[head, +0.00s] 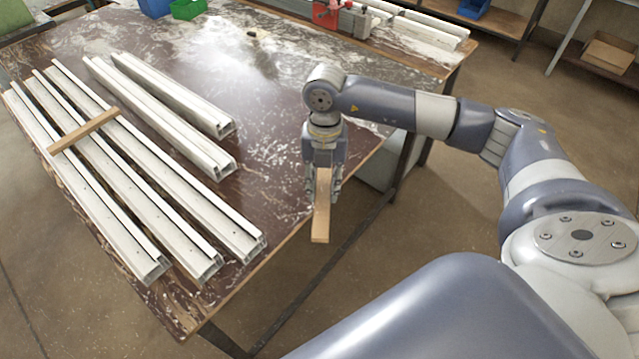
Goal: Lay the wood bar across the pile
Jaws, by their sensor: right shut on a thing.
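My right gripper (322,185) is shut on a wood bar (321,222). It holds the bar near the right edge of the bench, and the bar's near end reaches past that edge. Several white profiles lie side by side on the bench. Three of them form a left group (140,185), with another wood bar (84,130) lying across them near the far part. Two more profiles (165,115) lie to the right of that group, with no bar on them. My left gripper is not in view.
The bench top (265,130) is bare between the profiles and my right gripper. A red clamp (327,14), a green bin (188,9) and more white profiles (430,32) are at the back. A shelf with a blue bin (470,8) stands behind.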

